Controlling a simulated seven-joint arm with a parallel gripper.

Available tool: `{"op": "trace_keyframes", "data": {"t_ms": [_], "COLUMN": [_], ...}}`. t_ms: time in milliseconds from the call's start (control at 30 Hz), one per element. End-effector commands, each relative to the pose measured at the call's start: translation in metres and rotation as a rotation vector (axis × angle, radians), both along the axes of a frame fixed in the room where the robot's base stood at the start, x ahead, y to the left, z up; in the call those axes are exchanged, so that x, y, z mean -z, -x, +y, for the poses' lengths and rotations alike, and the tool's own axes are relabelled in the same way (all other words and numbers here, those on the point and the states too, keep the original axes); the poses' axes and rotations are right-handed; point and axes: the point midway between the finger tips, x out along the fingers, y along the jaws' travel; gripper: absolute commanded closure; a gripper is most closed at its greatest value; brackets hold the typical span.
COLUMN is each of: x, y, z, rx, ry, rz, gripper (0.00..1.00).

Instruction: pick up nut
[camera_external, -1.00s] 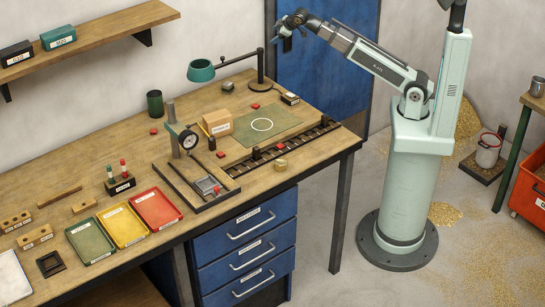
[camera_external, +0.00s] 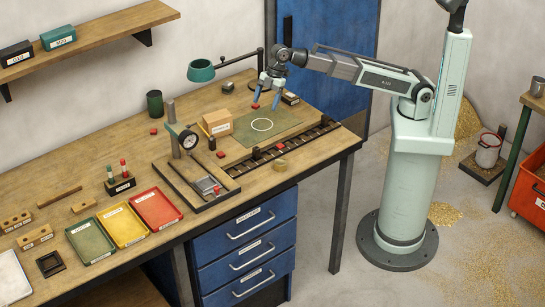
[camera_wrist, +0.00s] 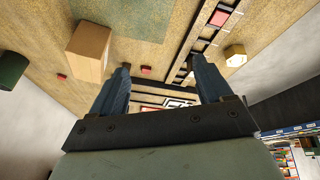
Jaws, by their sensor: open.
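The nut (camera_external: 280,164) is a small brass-coloured piece on the wooden bench, near its front right edge and just in front of the black rail. In the wrist view the nut (camera_wrist: 235,56) shows as a faceted brass piece right of the fingers, clear of them. My gripper (camera_external: 266,106) has blue fingers pointing down over the back right of the bench, behind and left of the nut. In the wrist view my gripper (camera_wrist: 161,64) is open, its fingers wide apart, with nothing held between them.
The black slotted rail (camera_external: 232,171) lies behind the nut. A cardboard-coloured box (camera_external: 218,123), a green mat (camera_external: 284,126) and a green lamp (camera_external: 201,71) stand behind. A dial gauge stand (camera_external: 172,125) is left. Small red blocks are scattered about. Bench surface right of the nut is clear.

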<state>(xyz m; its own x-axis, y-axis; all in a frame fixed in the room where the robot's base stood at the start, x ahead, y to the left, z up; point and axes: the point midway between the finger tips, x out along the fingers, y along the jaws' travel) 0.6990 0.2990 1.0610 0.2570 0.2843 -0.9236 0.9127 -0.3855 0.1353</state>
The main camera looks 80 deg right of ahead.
Motion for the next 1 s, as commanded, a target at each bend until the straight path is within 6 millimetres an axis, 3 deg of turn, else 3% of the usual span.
{"op": "trace_keyframes", "data": {"t_ms": [33,100,200,333,567,1000], "x": [0.003,0.006,0.009,0.012,0.020,0.080], "y": [0.010,0.026,0.047,0.068,0.082,0.081], "z": [0.028,0.059,0.095,0.126,0.145,0.169], "rx": [-0.067,-0.149,-0.250,-0.341,-0.397,-0.393], "ry": [-0.007,-0.018,-0.031,-0.043,-0.050,-0.049], "rz": [0.021,0.050,0.083,0.113,0.132,0.132], "gripper": [0.21,0.21,0.21,0.21,0.21,0.21]}}
